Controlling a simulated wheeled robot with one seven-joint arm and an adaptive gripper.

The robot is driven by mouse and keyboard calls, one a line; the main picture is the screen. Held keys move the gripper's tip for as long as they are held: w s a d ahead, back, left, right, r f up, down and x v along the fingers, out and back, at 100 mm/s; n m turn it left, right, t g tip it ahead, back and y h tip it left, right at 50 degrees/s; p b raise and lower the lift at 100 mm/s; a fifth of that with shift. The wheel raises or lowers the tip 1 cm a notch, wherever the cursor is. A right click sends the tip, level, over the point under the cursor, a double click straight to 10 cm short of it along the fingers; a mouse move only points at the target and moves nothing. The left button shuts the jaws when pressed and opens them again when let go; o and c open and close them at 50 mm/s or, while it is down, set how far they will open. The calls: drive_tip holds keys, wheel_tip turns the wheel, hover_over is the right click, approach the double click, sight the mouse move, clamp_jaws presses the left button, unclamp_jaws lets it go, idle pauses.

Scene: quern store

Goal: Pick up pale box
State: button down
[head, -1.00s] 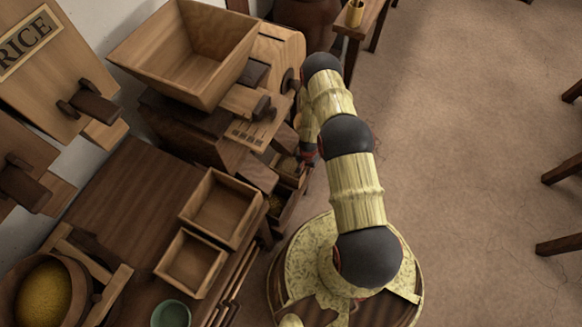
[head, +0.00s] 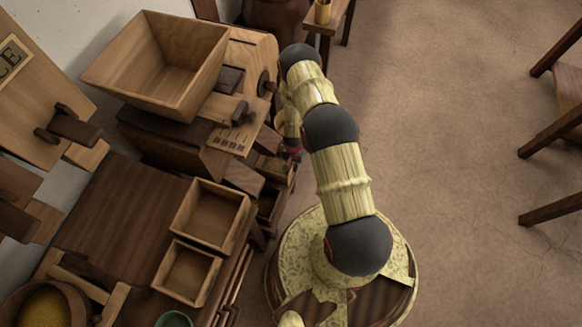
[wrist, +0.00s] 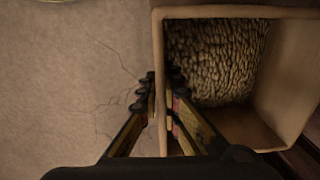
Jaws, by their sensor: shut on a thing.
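The pale box (wrist: 286,72) shows in the wrist view at the upper right, an open-topped box with brownish, rough-textured contents. My gripper (wrist: 161,84) is shut on its left wall, one finger outside and one inside. In the head view my gripper is small beside the mill and mostly hidden behind my arm, and I cannot make out the box clearly there.
In the head view a wooden mill with a square hopper (head: 160,62) stands left of my arm. Two empty wooden trays (head: 210,214) (head: 186,273) lie on the dark bench (head: 118,215). Dark wooden furniture (head: 560,125) stands at the right. The floor (head: 440,150) between is clear.

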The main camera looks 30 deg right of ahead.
drive_tip(key=s+d+p, duration=0.2)
drive_tip(key=s+d, duration=0.8)
drive_tip(key=s, duration=0.3)
drive_tip(key=shift+d, duration=0.15)
drive_tip(key=shift+s, duration=0.15)
